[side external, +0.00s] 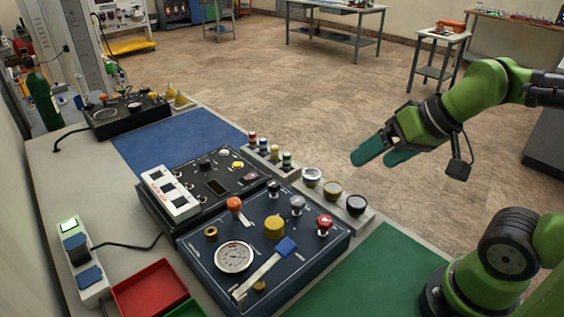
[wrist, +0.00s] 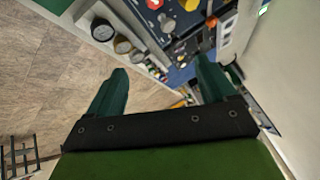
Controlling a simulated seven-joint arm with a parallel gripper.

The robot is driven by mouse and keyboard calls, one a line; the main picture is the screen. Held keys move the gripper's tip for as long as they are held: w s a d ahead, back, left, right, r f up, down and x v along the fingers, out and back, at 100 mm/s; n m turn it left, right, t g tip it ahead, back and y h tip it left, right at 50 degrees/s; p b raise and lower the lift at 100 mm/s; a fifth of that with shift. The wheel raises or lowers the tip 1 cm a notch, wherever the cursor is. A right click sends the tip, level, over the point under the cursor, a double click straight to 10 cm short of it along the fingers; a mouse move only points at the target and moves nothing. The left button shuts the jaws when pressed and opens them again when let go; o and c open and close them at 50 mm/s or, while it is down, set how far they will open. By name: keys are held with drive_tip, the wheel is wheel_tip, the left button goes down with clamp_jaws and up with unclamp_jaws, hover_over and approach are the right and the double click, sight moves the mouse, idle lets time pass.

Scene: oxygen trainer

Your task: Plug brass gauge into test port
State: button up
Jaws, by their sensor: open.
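Three loose gauges stand in a grey rack along the bench edge. The middle one, with a brass-coloured rim, looks like the brass gauge (side external: 332,188); it also shows in the wrist view (wrist: 122,45). A brass ring fitting on the dark blue panel (side external: 211,232) may be the test port; I cannot read a label. My gripper (side external: 378,158) is open and empty, in the air beyond the bench edge, above and to the right of the rack in the side view. In the wrist view its fingers (wrist: 160,68) are spread apart, with the rack beyond them.
A silver gauge (side external: 312,177) and a black gauge (side external: 356,205) flank the brass one closely. The dark blue panel carries a dial (side external: 234,257), a yellow knob (side external: 274,227), a blue-handled lever (side external: 285,248) and upright knobs. A green mat (side external: 350,275) is clear.

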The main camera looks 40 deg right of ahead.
drive_tip(key=g+h, duration=0.2)
drive_tip(key=g, duration=0.5)
hover_over(333, 187)
wheel_tip(333, 187, down, 15)
drive_tip(key=shift+f, duration=0.1)
drive_tip(key=shift+d+f, duration=0.1)
drive_tip(key=shift+f, duration=2.9)
drive_tip(key=shift+c, duration=0.2)
drive_tip(key=c, duration=1.2)
